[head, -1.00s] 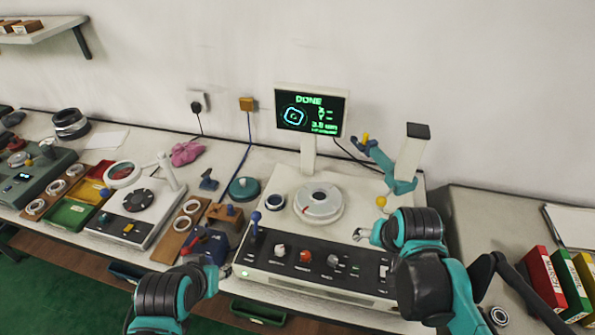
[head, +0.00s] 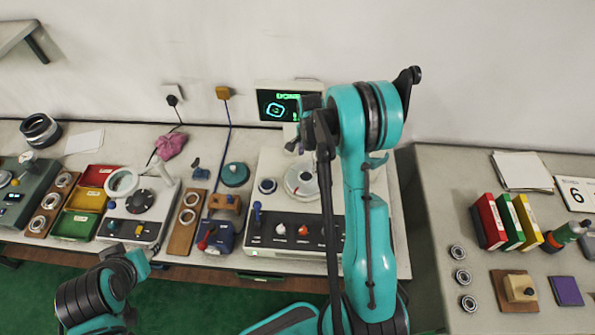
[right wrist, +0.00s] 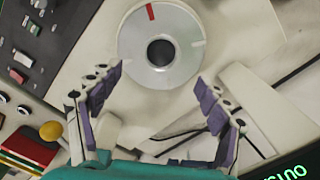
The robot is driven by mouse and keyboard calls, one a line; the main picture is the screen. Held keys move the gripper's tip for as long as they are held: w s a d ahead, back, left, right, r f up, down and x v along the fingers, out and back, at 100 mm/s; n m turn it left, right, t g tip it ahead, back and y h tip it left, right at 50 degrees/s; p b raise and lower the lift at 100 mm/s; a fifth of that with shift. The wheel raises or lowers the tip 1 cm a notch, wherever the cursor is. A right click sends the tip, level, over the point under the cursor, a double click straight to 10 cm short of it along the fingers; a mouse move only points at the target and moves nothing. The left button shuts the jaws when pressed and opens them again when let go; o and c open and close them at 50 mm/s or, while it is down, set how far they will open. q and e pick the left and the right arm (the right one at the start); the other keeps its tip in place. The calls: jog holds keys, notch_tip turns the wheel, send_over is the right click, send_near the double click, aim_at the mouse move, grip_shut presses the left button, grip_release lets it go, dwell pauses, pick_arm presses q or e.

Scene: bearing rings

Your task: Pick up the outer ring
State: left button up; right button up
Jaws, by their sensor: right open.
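A pale metal disc (head: 303,183) with a red mark and a dark central hole sits on the white machine under the green screen; I cannot tell if it carries a separate outer ring. My right gripper (right wrist: 160,80) is open and empty in the right wrist view, its purple-padded fingers spread below the disc (right wrist: 162,25). In the head view my right arm hides part of the machine and screen. Two pale rings (head: 190,200) lie on a brown wooden board (head: 182,236). My left gripper (head: 135,262) is low at the left, its fingers unclear.
The screen (head: 272,108) stands behind the machine's front knob panel (head: 285,231). Left are another instrument with a white ring (head: 122,182) and coloured trays (head: 75,224). The right table holds three bearings (head: 461,276), binders (head: 497,222) and a wooden block (head: 519,288).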

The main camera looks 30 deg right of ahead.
aim_at(306, 176)
jog(key=f, duration=0.7)
jog(key=shift+a, duration=0.2)
jog(key=c, duration=1.3)
